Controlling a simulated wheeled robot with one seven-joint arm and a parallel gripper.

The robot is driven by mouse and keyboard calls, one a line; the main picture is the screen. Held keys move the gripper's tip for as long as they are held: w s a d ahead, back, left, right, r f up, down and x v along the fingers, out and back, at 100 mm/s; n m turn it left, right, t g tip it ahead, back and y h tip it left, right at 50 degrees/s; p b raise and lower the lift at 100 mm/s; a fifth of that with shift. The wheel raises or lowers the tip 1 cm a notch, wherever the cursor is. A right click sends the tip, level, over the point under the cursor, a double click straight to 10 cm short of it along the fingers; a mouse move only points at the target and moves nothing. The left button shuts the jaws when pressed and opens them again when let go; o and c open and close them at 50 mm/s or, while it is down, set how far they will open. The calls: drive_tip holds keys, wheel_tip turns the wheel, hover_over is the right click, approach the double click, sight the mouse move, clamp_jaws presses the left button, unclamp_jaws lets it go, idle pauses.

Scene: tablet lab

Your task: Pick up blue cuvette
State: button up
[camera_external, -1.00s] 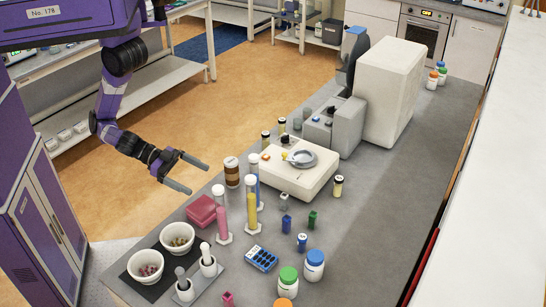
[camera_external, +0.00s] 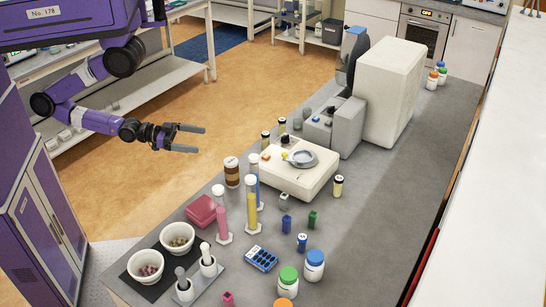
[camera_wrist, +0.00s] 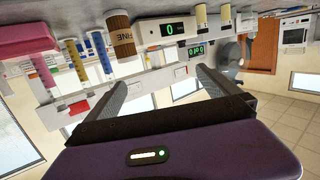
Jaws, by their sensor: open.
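The blue cuvette (camera_external: 286,222) is a small dark blue block standing on the grey bench, in front of the white balance and left of a green cuvette (camera_external: 312,217). My gripper (camera_external: 200,140) is open and empty, over the floor beyond the bench's left edge, far from the blue cuvette. In the wrist view my gripper's two fingers (camera_wrist: 160,80) are spread apart with nothing between them. I cannot make out the blue cuvette in the wrist view.
Tall cylinders, one yellow (camera_external: 252,208) and one pink (camera_external: 222,222), stand between my gripper and the cuvette. The white balance (camera_external: 300,178), a brown jar (camera_external: 232,172), a blue rack (camera_external: 262,258) and capped bottles (camera_external: 315,262) are nearby. The bench right of the green cuvette is clear.

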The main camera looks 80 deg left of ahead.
drive_tip(key=s+a+f+n+g+y, duration=0.1)
drive_tip(key=s+a+f+n+y, duration=0.1)
drive_tip(key=s+a+y, duration=0.2)
drive_tip(key=a, duration=0.3)
drive_tip(key=shift+a+n, duration=0.3)
drive_tip(key=shift+a, duration=0.1)
drive_tip(key=shift+w+f, duration=0.1)
drive_tip(key=c, duration=1.2)
drive_tip(key=shift+o, duration=0.2)
